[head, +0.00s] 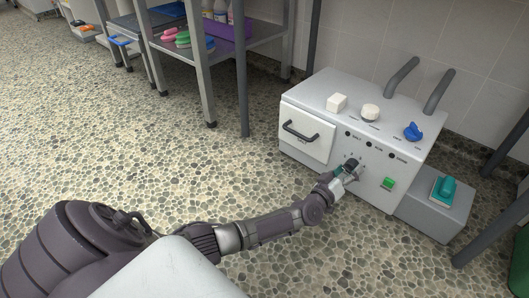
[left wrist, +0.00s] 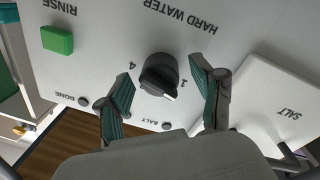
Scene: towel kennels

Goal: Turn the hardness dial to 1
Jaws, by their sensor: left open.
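The hardness dial is a black round knob (left wrist: 159,73) with a white pointer mark, under the "HARD WATER" lettering on the white machine (head: 325,88). The left wrist view shows the panel upside down. The pointer aims down and slightly right in that view, a little off the "1" printed to the knob's right. A "4" is printed on its left. My left gripper (left wrist: 159,97) is open, one finger on each side of the knob, with gaps visible. In the head view my left gripper (head: 346,171) is at the front panel and partly hides the dial.
A green button (left wrist: 57,40) marked "RINSE" is beside the dial. A white salt drawer (head: 306,135) with a dark handle is on the other side. A blue knob (head: 413,131) and white knobs are on top. A grey box (head: 448,215) with a teal item stands at right.

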